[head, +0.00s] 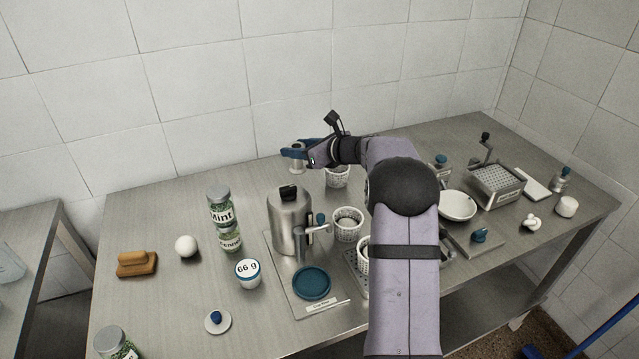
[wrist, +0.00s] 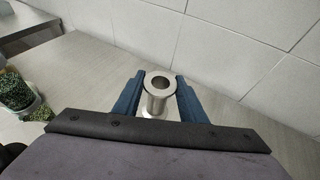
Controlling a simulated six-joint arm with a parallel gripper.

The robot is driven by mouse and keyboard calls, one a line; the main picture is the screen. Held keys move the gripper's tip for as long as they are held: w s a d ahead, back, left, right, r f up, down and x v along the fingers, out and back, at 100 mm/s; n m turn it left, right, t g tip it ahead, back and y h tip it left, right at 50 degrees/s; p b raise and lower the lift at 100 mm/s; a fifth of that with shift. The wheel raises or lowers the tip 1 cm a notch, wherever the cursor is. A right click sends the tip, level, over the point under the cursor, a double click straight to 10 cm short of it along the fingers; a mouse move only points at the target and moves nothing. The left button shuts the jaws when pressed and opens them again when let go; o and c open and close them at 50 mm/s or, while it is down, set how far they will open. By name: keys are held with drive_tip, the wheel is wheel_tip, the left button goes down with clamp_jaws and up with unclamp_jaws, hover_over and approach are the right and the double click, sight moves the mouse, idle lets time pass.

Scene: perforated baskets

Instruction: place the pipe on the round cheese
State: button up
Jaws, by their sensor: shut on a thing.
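The pipe (head: 297,163) is a short grey metal tube with a flange at each end. It is upright between the blue fingers of my gripper (head: 297,150), at the back of the table. In the wrist view the pipe (wrist: 158,103) shows its open top ring, and my gripper (wrist: 160,77) is shut on it. I cannot tell whether its lower end touches the table. A white round ball (head: 187,246) lies at the left, and a short white cylinder (head: 567,207) stands at the far right. I cannot tell which is the round cheese.
Perforated white baskets (head: 348,222) are near the middle. A metal box (head: 496,190) and white bowl (head: 457,206) are at the right. The back left is clear.

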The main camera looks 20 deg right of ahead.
drive_tip(key=s+d+r+m+h+p, duration=0.1)
drive_tip(key=s+d+r, duration=0.15)
drive_tip(key=d, duration=0.35)
drive_tip(key=s+d+r+m+t+h, duration=0.1)
drive_tip(key=s+d+r, duration=0.1)
drive_tip(key=s+d, duration=0.35)
drive_tip(key=s+d+r+m+h+p, duration=0.1)
drive_tip(key=s+d+r, duration=0.1)
drive_tip(key=d, duration=0.5)
drive_tip(key=n+g+y, duration=0.3)
drive_tip(key=n+y, duration=0.3)
hover_over(349, 225)
wheel_tip(349, 225, down, 3)
drive_tip(key=shift+f+p, duration=0.8)
drive_tip(key=shift+f, duration=4)
drive_tip(key=shift+f, duration=0.15)
drive_tip(key=o, duration=1.2)
drive_tip(key=shift+c, duration=0.2)
